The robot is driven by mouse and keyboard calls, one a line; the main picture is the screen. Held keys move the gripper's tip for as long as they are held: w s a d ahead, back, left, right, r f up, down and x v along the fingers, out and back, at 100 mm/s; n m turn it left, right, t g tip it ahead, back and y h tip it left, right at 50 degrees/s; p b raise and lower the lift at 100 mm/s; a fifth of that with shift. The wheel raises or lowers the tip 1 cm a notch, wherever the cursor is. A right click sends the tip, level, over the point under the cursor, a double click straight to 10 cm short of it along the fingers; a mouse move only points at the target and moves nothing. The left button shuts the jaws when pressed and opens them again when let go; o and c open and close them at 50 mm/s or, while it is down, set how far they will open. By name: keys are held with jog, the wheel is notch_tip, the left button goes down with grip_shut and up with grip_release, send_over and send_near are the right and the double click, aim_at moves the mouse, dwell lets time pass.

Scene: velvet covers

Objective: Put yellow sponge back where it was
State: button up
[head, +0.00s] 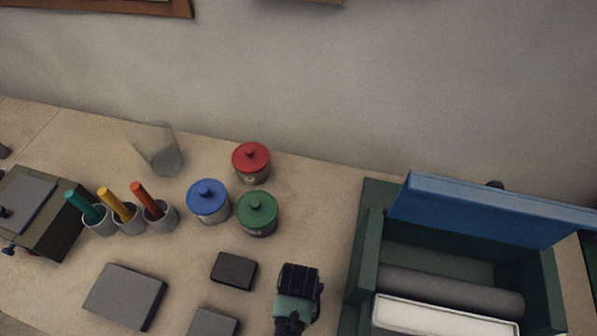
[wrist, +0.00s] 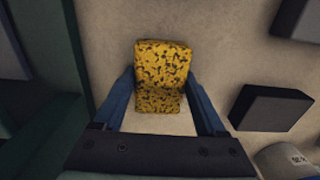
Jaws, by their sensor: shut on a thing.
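The yellow sponge (wrist: 161,64) has dark speckles and shows in the wrist view between the two blue fingers of my gripper (wrist: 160,82). My gripper is shut on it. Two speckled faces of the sponge show, with an edge between them. In the head view my gripper (head: 298,285) is at the bottom centre, left of the green box, and the sponge is hidden there. I cannot tell whether the sponge touches the table.
An open green box (head: 367,235) with a raised blue lid (head: 480,210) stands right. Canisters with red (head: 251,157), blue (head: 207,196) and green (head: 256,209) lids stand behind my gripper. Dark blocks (head: 234,270) lie left. A clear glass (head: 160,150) stands by the wall.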

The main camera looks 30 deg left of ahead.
jog(key=shift+f, duration=0.15)
jog(key=o, duration=1.2)
jog(key=shift+o, duration=0.2)
notch_tip(320, 180, up, 12)
jog(key=shift+r, duration=0.2)
